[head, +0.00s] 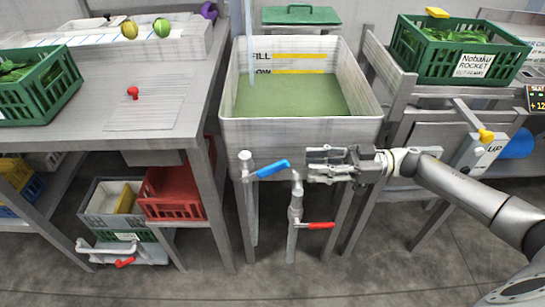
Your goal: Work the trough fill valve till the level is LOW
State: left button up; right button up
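The white trough (300,131) holds green-tinted water (300,98). Its back wall carries a FILL mark (300,57) above a LOW mark (300,72); the water's far edge lies about at the LOW bar. A pale vertical stream or pipe (249,45) reaches into the water at the left and partly covers the lettering. Below the trough front, a blue-handled valve (273,168) sits on the left pipe, its handle pointing right. A red-handled valve (318,225) sits lower on another pipe. My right gripper (310,166) is open and empty, just right of the blue handle, apart from it. My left gripper is out of view.
A left bench bears a green crate (42,90) and a red knob (132,92). A red crate (172,192) stands below. At the right are a green rocket crate (455,62) and an UP lever box (484,150). Floor before the pipes is clear.

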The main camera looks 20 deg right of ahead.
aim_at(288, 166)
jog(key=x, duration=0.8)
jog(key=shift+a, duration=0.4)
jog(key=shift+w+a, duration=0.15)
jog(key=shift+a, duration=0.35)
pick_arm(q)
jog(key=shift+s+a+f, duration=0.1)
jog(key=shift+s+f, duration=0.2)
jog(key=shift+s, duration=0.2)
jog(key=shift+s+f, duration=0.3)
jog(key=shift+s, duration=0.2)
pick_arm(e)
jog(key=c, duration=0.7)
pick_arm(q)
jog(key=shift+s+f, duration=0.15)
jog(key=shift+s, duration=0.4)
pick_arm(e)
grip_shut()
